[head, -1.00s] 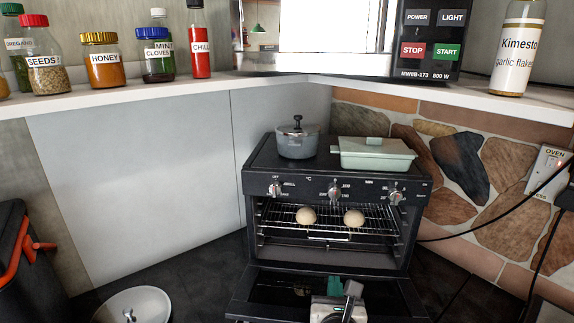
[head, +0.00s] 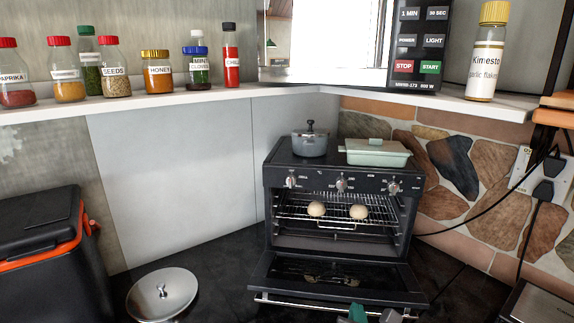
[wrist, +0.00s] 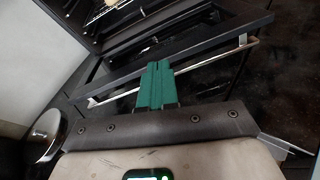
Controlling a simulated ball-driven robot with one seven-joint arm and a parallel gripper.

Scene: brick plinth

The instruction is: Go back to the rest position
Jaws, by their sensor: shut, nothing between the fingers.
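My gripper (wrist: 157,88) shows in the wrist view with its green fingers together and nothing between them. It is in front of the lowered door of the black oven, near the door's metal handle bar (wrist: 190,68).
A grey pot (head: 310,143) and a pale green dish (head: 376,153) stand on the oven. A metal lid (head: 162,292) lies at lower left, beside a black bin (head: 40,255) with orange trim. Jars line the shelf (head: 180,102) above. Cables hang at right from a socket.

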